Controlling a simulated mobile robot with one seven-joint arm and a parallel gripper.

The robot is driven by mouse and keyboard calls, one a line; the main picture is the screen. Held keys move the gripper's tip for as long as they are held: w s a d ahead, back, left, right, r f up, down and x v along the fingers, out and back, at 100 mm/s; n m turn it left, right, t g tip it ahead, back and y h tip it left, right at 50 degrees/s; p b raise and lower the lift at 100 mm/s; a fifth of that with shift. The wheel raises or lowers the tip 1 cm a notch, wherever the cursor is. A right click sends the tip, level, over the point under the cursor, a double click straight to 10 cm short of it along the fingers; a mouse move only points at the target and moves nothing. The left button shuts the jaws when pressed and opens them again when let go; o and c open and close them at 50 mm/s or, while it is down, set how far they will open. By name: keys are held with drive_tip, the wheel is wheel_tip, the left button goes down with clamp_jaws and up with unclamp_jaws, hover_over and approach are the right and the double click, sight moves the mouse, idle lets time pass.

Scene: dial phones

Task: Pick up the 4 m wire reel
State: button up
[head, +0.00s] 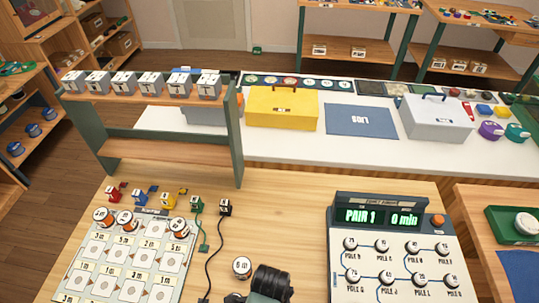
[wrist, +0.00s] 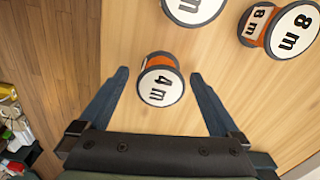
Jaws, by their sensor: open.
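The 4 m wire reel (wrist: 161,84) shows in the wrist view as an orange spool with a white end disc marked "4 m". It rests on a pale wooden surface. My gripper (wrist: 160,74) is open, with its two dark fingers apart on the left and right of the reel. A gap shows between the reel and each finger; nothing is held. In the head view, a white-topped round piece (head: 242,267) lies on the table beside a dark part of my arm. Its label is too small to read, so I cannot tell if it is the same reel.
Floor shows beyond the surface's left edge. In the head view, a PAIR 1 panel (head: 388,245) and a card board (head: 125,262) flank the arm.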

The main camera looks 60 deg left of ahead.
drive_tip(key=c, duration=1.5)
